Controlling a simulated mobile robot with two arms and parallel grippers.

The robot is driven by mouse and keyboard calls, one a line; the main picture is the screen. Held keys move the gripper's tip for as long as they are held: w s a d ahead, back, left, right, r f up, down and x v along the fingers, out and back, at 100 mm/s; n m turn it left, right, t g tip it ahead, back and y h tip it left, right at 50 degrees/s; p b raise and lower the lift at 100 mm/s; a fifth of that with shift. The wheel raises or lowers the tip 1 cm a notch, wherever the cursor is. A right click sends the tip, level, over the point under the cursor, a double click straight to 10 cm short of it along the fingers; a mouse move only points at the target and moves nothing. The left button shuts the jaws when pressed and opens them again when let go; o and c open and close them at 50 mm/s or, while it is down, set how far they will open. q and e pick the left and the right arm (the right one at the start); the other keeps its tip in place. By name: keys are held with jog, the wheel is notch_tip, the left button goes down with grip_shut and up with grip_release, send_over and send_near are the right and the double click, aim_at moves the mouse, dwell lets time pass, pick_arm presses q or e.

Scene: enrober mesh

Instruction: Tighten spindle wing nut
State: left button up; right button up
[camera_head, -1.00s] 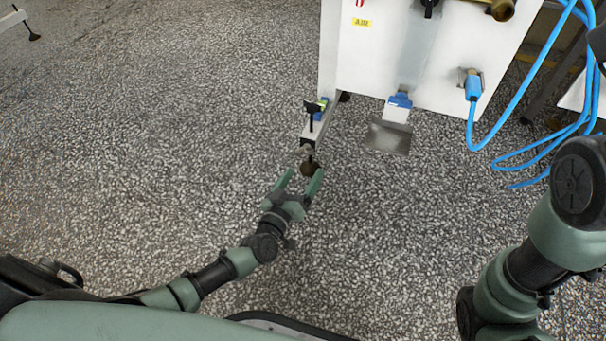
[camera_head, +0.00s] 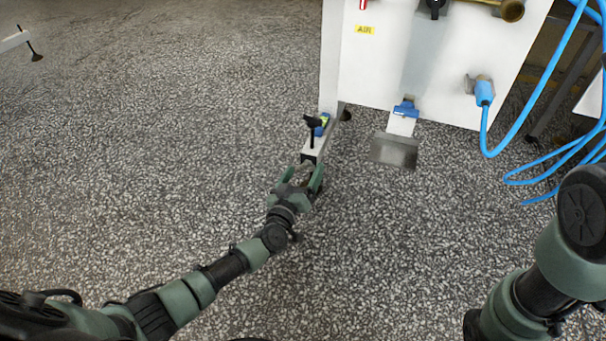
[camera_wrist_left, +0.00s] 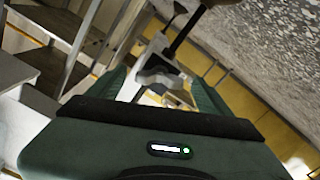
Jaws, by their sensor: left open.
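A pale bar (camera_head: 313,154) sticks out from the white machine toward me. A black-handled screw (camera_head: 312,128) stands upright on it. A small grey metal piece, apparently the wing nut (camera_wrist_left: 160,74), sits at the bar's near end. In the left wrist view it lies between the two green fingers of my left gripper (camera_wrist_left: 158,88). In the head view my left gripper (camera_head: 303,173) is open, with its fingers on either side of the bar's end. Whether the fingers touch the nut cannot be told. My right gripper is out of view; only part of that arm shows.
The white machine panel (camera_head: 375,65) stands at the back, with a metal plate (camera_head: 394,151) low in front of it.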

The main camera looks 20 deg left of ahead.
pick_arm(q)
jog(key=c, duration=1.4)
jog(key=shift+o, duration=0.2)
jog(key=m+p, duration=0.2)
jog(key=p, duration=0.1)
jog(key=m+p, duration=0.1)
jog(key=p, duration=0.1)
jog(key=shift+r+m, duration=0.25)
jog(key=shift+m, duration=0.15)
jog(key=shift+f+m+p, duration=0.25)
jog(key=shift+m+p, duration=0.2)
jog(key=shift+m, duration=0.35)
jog(key=o, duration=1.4)
jog(key=shift+c, duration=0.2)
